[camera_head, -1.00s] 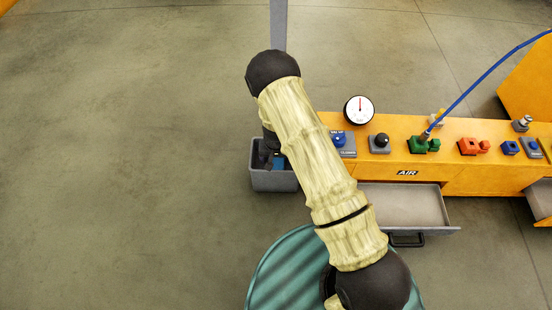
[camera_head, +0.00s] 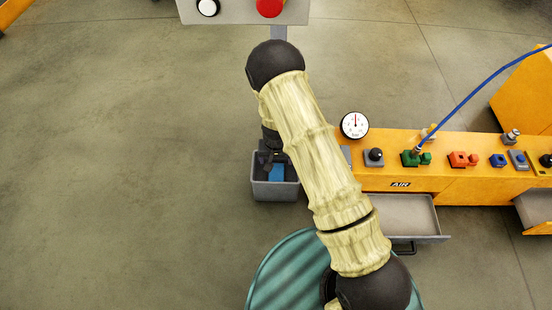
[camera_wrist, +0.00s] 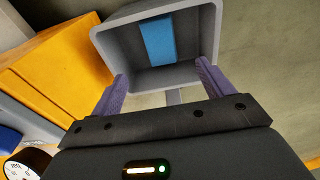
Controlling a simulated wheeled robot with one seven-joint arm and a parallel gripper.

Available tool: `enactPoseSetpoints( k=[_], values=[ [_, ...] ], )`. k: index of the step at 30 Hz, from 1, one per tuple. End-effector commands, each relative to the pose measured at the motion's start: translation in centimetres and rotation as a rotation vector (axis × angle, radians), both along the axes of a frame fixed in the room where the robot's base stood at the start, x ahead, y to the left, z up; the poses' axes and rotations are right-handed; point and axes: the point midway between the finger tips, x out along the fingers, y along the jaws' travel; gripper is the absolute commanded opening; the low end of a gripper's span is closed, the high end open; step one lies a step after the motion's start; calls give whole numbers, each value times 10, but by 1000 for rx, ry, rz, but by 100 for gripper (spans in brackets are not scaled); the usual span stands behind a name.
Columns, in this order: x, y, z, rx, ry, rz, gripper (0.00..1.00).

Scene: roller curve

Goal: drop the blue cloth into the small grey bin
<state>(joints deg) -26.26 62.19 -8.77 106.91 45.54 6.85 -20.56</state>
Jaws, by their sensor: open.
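The blue cloth (camera_wrist: 158,42) lies inside the small grey bin (camera_wrist: 214,28), against its inner side in the wrist view. In the head view a blue patch of the cloth (camera_head: 276,173) shows inside the bin (camera_head: 275,192), partly hidden by my arm. My gripper (camera_wrist: 160,85) is open and empty, its two purple fingers apart near the bin's rim. In the head view my gripper (camera_head: 267,158) is a dark shape over the bin, with its fingertips hard to make out.
An orange bench (camera_head: 465,185) with coloured valves, a gauge (camera_head: 355,125) and a blue hose (camera_head: 470,100) stands on the right. An open grey drawer (camera_head: 410,215) juts from its front. A grey panel with a red button (camera_head: 270,7) is at the top. The floor at left is clear.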

Motion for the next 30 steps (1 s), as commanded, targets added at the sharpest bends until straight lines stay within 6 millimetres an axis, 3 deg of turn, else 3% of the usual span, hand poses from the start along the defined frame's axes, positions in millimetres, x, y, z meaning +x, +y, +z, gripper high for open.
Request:
enactPoseSetpoints(
  k=[12, 16, 20, 23, 30],
  values=[
    [0, 0, 0, 0, 0, 0, 80],
    [1, -3, 11, 7, -2, -2, 80],
    [1, -13, 46, 30, -9, -7, 80],
    [-4, -25, 82, 51, -16, -9, 80],
    [-31, -62, 167, 82, -36, -3, 80]
  ],
)
